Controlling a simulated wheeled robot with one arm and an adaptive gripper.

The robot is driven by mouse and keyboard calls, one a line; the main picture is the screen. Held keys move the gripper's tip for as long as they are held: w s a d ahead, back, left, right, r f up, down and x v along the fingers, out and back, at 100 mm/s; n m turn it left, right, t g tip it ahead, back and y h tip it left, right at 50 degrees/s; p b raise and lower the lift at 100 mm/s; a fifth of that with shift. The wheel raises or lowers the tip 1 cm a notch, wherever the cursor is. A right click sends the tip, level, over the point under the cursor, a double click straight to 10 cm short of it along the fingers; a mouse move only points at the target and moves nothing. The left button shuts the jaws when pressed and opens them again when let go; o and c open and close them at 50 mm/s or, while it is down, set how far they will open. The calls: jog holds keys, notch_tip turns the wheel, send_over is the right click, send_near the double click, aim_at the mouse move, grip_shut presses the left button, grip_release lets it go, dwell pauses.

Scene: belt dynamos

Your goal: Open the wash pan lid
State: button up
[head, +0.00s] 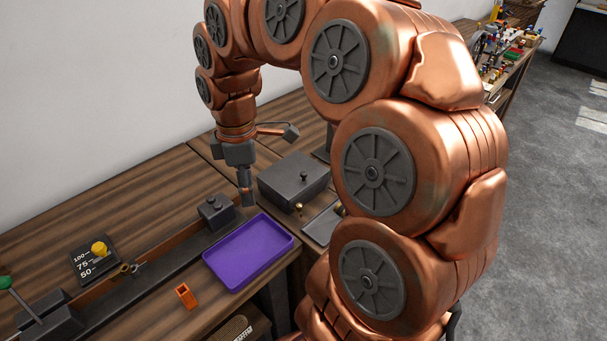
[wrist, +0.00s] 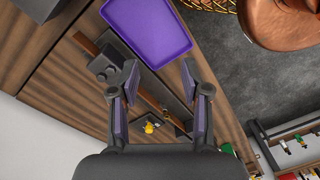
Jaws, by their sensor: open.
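The wash pan appears to be the dark grey box (head: 285,190) in the head view, on the bench right of my gripper. Its flat lid (head: 291,172) lies shut on top and has a small dark knob (head: 303,176). My gripper (head: 246,198) points down left of the box, apart from it, between a small dark block and the box. In the wrist view my gripper (wrist: 160,66) is open, with nothing between its fingers. I cannot make out the wash pan lid in the wrist view.
A purple tray (head: 248,252) lies in front of my gripper and also shows in the wrist view (wrist: 148,25). A small knobbed block (head: 215,212) stands left of my gripper on a long rail. A yellow knob (head: 99,248) and an orange piece (head: 186,296) are further left.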

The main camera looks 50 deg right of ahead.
jog(key=w+d+f+n+b, duration=0.25)
jog(key=w+d+n, duration=0.2)
jog(key=d, duration=0.65)
jog(key=n, duration=0.2)
send_over(304, 173)
notch_tip(304, 173, down, 3)
jog(key=shift+a+f+b, duration=0.1)
jog(key=shift+a+b, duration=0.05)
jog(key=shift+b, duration=0.2)
jog(key=shift+d+f, duration=0.25)
jog(key=shift+f, duration=0.05)
jog(key=shift+a+f+p, duration=0.1)
jog(key=shift+f+p, duration=1.05)
jog(key=shift+f, duration=2.35)
jog(key=shift+w, duration=0.1)
jog(key=shift+c, duration=0.2)
grip_shut()
